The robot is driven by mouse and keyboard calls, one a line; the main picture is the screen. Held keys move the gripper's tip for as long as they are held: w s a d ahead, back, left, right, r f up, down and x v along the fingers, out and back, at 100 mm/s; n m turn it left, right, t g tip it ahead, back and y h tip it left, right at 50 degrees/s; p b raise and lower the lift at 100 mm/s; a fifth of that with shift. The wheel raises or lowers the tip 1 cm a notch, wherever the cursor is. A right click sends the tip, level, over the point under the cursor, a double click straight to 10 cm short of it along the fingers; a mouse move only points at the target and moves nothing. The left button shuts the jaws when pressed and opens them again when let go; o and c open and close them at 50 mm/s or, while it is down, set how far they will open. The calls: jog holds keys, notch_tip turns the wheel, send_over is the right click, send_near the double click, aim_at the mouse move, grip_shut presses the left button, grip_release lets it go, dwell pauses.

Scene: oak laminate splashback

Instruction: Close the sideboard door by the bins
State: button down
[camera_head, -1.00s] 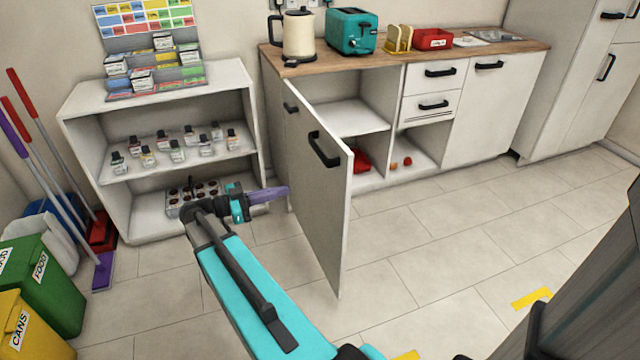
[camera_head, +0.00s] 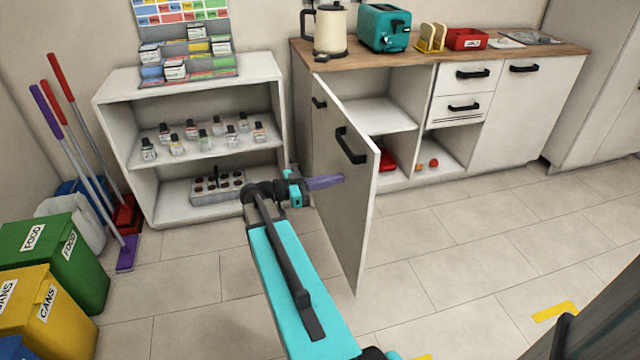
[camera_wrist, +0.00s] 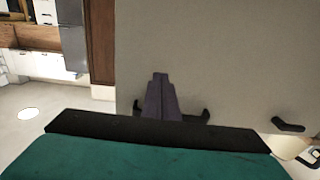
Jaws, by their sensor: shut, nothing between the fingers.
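The sideboard door (camera_head: 345,200) stands wide open, swung out from the left end of the sideboard (camera_head: 500,110). It has a black handle (camera_head: 350,145) near its top free edge. My gripper (camera_head: 338,180) is shut and empty, with its purple fingertips at the outer face of the door, below the handle. In the wrist view the shut fingers (camera_wrist: 160,95) point at the pale door panel (camera_wrist: 220,60), which fills much of that view. I cannot tell whether the tips touch it. The bins, green (camera_head: 62,262) and yellow (camera_head: 48,310), stand at the lower left.
A white shelf unit (camera_head: 110,105) with small bottles stands left of the sideboard. Brooms (camera_head: 80,160) lean at the far left. A kettle (camera_head: 330,30) and a toaster (camera_head: 385,28) stand on the worktop. The open compartment holds a red item (camera_head: 388,160).

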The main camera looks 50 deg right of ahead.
aim_at(358, 175)
jog(key=shift+x, duration=2.1)
